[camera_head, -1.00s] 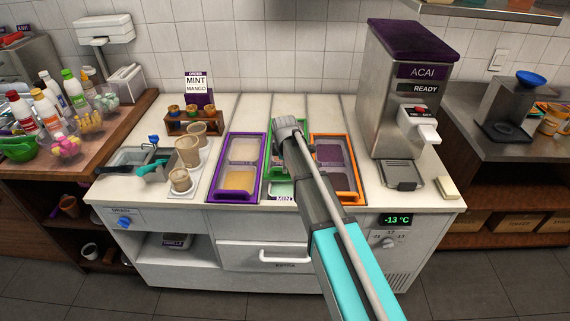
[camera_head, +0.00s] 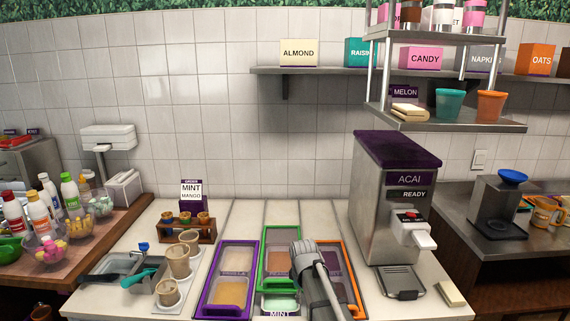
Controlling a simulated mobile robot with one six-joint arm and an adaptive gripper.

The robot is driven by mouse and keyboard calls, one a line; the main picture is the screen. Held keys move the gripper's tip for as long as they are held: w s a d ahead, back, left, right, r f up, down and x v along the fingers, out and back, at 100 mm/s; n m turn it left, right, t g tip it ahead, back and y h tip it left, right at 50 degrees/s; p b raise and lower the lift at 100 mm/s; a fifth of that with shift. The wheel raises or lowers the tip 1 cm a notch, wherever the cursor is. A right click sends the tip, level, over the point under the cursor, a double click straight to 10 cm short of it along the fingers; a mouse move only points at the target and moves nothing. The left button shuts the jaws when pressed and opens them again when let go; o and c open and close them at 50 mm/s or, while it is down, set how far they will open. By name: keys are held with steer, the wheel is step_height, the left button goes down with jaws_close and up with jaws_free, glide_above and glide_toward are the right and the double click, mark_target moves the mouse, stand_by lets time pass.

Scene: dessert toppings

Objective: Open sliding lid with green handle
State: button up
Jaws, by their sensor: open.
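The green-framed sliding lid (camera_head: 263,270) lies in the counter top, between the purple-framed lid (camera_head: 206,287) on its left and the orange-framed lid (camera_head: 352,281) on its right. A pale mint tub and the MINT label show at its near end. My gripper (camera_head: 304,250) is over the seam between the green and orange lids and hides part of both. Its fingers point away from the camera and are too small to make out in detail. I see nothing held in it. I cannot tell whether it touches the green lid.
The ACAI machine (camera_head: 392,215) stands right of the lids. Cups (camera_head: 179,262) on a tray and a wooden cone rack (camera_head: 187,230) stand to the left. The counter behind the lids is clear. A metal shelf (camera_head: 450,118) hangs above the machine.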

steer(key=s+d+m, duration=0.5)
steer(key=s+m, duration=0.1)
steer(key=s, duration=0.3)
steer(key=s+d+m+g, duration=0.1)
steer(key=s+d+m, duration=0.5)
steer(key=s, duration=0.3)
steer(key=shift+s+d+g, duration=0.25)
steer(key=shift+s+g, duration=0.05)
steer(key=shift+s, duration=0.05)
steer(key=shift+f, duration=0.1)
steer(key=shift+w, duration=0.1)
steer(key=c, duration=0.7)
steer(key=shift+w+a, duration=0.1)
steer(key=shift+a, duration=0.05)
jaws_close()
steer(key=w+a+r+n+t+y, duration=0.3)
steer(key=w+a+n+t+y, duration=0.1)
steer(key=w+a+n, duration=1.3)
steer(key=shift+a+n+t+y+b, duration=0.25)
steer(key=shift+n+t+y+b, duration=0.2)
steer(key=shift+n+y, duration=0.45)
